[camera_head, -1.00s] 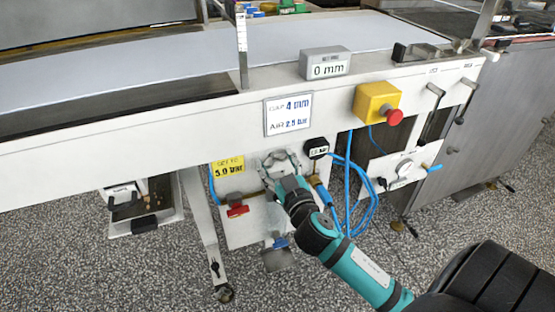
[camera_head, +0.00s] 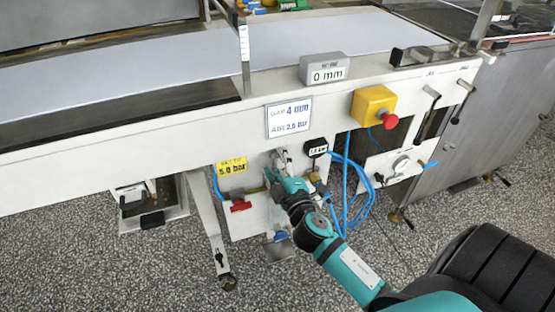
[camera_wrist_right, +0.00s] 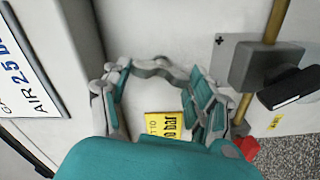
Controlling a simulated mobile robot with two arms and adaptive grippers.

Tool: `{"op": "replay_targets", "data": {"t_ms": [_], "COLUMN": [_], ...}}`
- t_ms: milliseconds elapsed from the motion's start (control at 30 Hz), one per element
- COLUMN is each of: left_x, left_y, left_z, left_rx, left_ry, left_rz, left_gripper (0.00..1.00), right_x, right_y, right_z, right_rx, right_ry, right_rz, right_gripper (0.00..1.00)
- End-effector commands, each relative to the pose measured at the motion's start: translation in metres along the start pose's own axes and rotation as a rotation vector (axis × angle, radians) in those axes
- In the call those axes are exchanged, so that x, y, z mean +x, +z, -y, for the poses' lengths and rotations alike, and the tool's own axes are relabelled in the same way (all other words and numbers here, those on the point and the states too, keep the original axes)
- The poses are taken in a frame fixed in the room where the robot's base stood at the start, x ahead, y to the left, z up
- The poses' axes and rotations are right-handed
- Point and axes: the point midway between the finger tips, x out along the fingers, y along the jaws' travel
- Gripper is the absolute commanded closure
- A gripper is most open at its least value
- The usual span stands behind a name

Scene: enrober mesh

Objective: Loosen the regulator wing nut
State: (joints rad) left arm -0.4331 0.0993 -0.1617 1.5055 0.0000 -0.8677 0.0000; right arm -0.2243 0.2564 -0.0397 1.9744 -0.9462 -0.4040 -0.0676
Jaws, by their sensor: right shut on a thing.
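My left gripper is not in view.
A red valve handle (camera_head: 240,206) is at lower left. A yellow box with a red button (camera_head: 375,105) is at upper right. A setting sign (camera_head: 289,118) hangs above.

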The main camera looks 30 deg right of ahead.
Motion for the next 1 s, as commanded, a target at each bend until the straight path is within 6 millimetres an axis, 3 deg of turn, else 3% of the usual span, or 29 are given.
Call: {"op": "replay_targets", "data": {"t_ms": [500,1000], "left_x": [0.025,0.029], "left_y": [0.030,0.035], "left_z": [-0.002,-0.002], "left_rx": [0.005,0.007], "left_ry": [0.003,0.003], "left_rz": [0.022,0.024], "left_gripper": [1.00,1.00], "right_x": [0.000,0.000], "right_y": [-0.001,-0.001], "right_z": [0.001,0.002], "right_rx": [-0.315,-0.362], "right_ry": [0.001,0.000], "right_rz": [-0.002,-0.003], "right_gripper": [0.72,0.72]}}
